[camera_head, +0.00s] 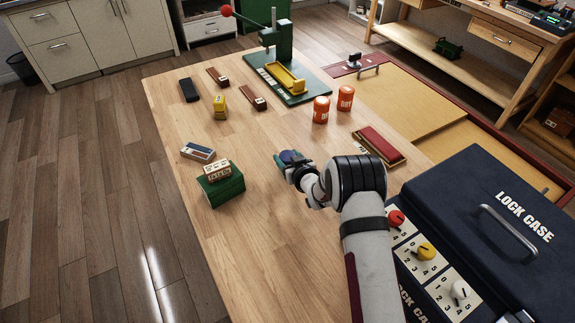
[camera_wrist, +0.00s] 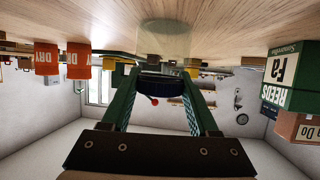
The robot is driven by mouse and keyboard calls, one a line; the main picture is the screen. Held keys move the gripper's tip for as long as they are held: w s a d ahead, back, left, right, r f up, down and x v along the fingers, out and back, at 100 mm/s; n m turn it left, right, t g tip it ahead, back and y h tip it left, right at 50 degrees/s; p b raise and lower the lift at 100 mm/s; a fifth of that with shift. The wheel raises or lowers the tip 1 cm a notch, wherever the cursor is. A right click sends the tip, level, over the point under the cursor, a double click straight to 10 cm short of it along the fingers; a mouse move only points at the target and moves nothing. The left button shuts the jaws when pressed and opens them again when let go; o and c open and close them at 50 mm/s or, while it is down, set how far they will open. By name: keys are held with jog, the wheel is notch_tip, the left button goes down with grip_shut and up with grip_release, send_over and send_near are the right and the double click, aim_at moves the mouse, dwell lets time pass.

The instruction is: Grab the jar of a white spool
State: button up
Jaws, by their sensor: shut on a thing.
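My gripper (camera_head: 284,163) is over the middle of the wooden table. Its green fingers (camera_wrist: 160,95) are shut on a dark blue round thing (camera_wrist: 160,86), which also shows in the head view (camera_head: 291,156). The fingers hide part of it, and I cannot tell whether it is a jar or whether it touches the table. I see no clear white spool. Two orange tins, the left one (camera_head: 321,110) and the right one (camera_head: 345,98), stand farther back to the right of my gripper, apart from it.
A green box with a labelled carton on top (camera_head: 218,171) stands to the left. A green press (camera_head: 283,45) is at the back. A red-topped case (camera_head: 381,145) and the large lock case (camera_head: 490,210) are to the right. Table wood between is clear.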

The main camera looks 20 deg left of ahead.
grip_shut()
